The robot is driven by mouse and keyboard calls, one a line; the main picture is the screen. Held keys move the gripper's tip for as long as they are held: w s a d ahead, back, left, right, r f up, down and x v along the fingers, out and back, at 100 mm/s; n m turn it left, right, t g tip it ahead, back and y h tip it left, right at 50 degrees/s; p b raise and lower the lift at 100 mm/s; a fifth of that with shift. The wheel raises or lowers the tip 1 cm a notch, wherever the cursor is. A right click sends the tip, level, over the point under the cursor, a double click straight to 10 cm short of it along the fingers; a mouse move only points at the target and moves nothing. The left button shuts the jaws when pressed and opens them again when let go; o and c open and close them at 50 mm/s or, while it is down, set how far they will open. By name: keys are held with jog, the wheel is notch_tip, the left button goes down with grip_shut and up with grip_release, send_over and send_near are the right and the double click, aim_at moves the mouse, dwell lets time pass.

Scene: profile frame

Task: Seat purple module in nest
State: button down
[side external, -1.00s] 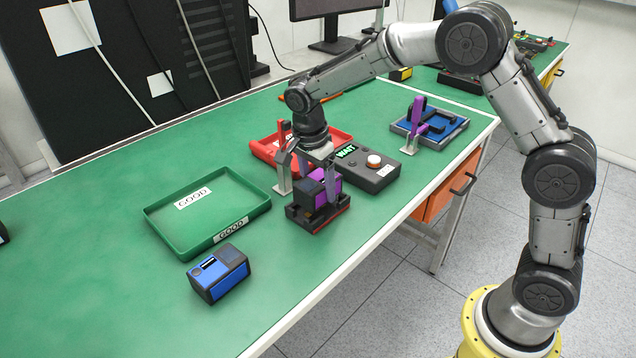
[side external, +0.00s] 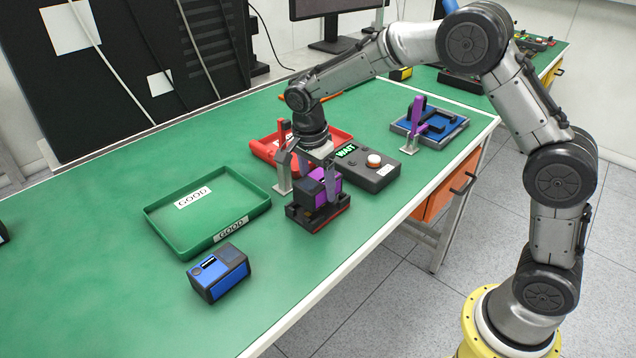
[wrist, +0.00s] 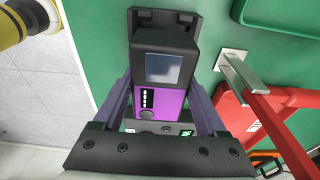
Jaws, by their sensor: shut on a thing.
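The purple module (side external: 331,184), with dark end caps, is at the black nest (side external: 318,217) near the table's front edge. In the wrist view the module (wrist: 165,98) shows a grey screen and a row of small marks; a dark part of the nest (wrist: 165,18) shows beyond it. My gripper (wrist: 162,88) is shut on the module, one finger along each side. In the side view my gripper (side external: 327,178) reaches down from above. The module's underside is hidden, so I cannot tell whether it sits fully down in the nest.
A red-handled clamp (side external: 283,160) stands close behind the nest. A control box (side external: 368,169) showing "WAIT" is to the right, with a red tray (side external: 262,150) behind. A green GOOD tray (side external: 158,222) and a blue module (side external: 219,276) are left. A blue-lined fixture (side external: 446,126) is farther right.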

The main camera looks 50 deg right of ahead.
aim_at(312, 183)
jog(key=shift+f, duration=0.95)
grip_release()
jog(key=shift+f, duration=0.1)
notch_tip(312, 183, up, 14)
jog(key=a, duration=0.2)
dwell(0.3)
